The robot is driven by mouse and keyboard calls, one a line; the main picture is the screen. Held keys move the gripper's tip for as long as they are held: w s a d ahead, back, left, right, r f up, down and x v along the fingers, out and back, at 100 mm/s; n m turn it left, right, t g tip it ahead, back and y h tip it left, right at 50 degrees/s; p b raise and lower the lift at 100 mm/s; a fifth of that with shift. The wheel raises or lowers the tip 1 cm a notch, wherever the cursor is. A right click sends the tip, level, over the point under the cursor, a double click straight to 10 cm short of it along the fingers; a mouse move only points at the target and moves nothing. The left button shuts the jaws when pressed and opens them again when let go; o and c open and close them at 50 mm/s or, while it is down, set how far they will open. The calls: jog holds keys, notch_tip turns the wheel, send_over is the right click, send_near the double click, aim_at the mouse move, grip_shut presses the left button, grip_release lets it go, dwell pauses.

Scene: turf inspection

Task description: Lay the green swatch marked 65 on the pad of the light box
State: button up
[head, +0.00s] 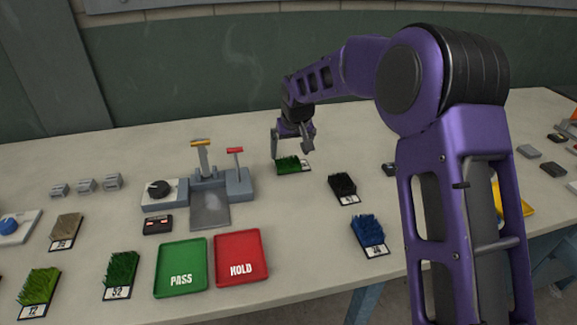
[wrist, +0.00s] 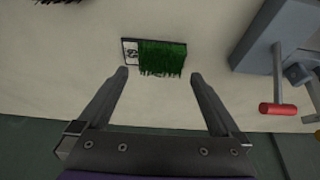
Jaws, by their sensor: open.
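A green turf swatch (head: 289,164) with a white label lies on the table below my gripper (head: 292,149). In the wrist view the swatch (wrist: 163,57) lies just beyond the fingertips, its label (wrist: 131,52) at the left; the number is too small to read surely. My gripper (wrist: 160,75) is open and empty, its fingers spread about as wide as the swatch. A grey unit with a black knob (head: 159,188), two levers and a flat grey plate (head: 210,210) stands left of the swatch; I cannot tell whether this is the light box.
A green PASS tray (head: 181,270) and red HOLD tray (head: 241,260) lie in front of the unit. Other green swatches (head: 121,268) (head: 40,287) lie at left. Black (head: 342,184) and blue (head: 367,230) swatches lie right. The red-handled lever (wrist: 278,108) stands right of my gripper in the wrist view.

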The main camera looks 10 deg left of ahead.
aim_at(288, 161)
jog(key=shift+x, duration=2.55)
jog(key=shift+w+a, duration=0.1)
jog(key=shift+a, duration=0.05)
jog(key=shift+c, duration=0.3)
